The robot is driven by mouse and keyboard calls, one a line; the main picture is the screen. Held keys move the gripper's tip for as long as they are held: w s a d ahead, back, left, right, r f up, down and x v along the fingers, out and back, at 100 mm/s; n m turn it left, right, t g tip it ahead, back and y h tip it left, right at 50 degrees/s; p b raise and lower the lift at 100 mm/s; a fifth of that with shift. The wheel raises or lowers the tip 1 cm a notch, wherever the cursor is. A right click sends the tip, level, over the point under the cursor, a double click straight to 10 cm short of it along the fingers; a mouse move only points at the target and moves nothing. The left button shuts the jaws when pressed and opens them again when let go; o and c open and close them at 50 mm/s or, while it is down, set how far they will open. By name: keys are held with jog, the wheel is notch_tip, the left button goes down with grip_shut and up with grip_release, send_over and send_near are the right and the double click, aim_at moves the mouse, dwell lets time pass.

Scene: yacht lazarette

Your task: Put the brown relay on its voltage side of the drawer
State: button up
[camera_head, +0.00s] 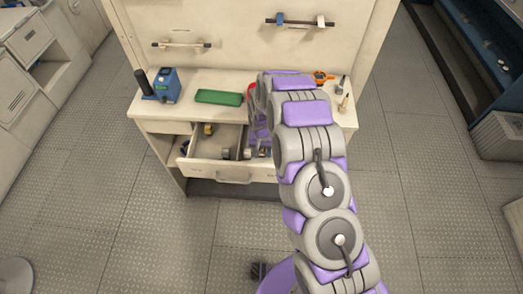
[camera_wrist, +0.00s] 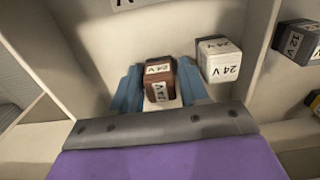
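The brown relay (camera_wrist: 159,74) carries white 24 V labels and is in the wrist view between the two blue fingers of my gripper (camera_wrist: 160,90). The fingers lie close against both of its sides, and it appears held. Beside it on the right stands a white relay (camera_wrist: 218,60), also marked 24 V. Both appear in the same compartment of the drawer (camera_wrist: 75,52). A divider (camera_wrist: 254,55) separates them from a black relay marked 12 V (camera_wrist: 296,40). In the head view the open drawer (camera_head: 232,168) shows, but my arm hides the gripper.
Another dark, yellow-marked relay (camera_wrist: 312,100) lies right of the divider. Wall-mounted rails hang above the bench. The floor before the drawer is mostly clear.

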notch_tip(320, 180, up, 12)
jog(key=p, duration=0.2)
jog(key=shift+r, duration=0.15)
jog(key=s+d+r, duration=0.5)
jog(key=s+r, duration=0.3)
jog(key=r, duration=0.1)
jog(key=s+d+r, duration=0.5)
jog(key=s+r, duration=0.3)
jog(key=r, duration=0.2)
jog(key=s+d+r, duration=0.2)
jog(key=s, duration=0.6)
jog(key=s+d+r+g, duration=0.1)
jog(key=s+d, duration=0.1)
jog(key=s, duration=0.6)
jog(key=s+d+r, duration=0.2)
jog(key=s, duration=0.6)
jog(key=shift+d+r+g, duration=0.2)
jog(key=shift+r+g, duration=0.1)
jog(key=shift+g, duration=0.1)
jog(key=shift+w, duration=0.1)
jog(key=shift+c, duration=0.2)
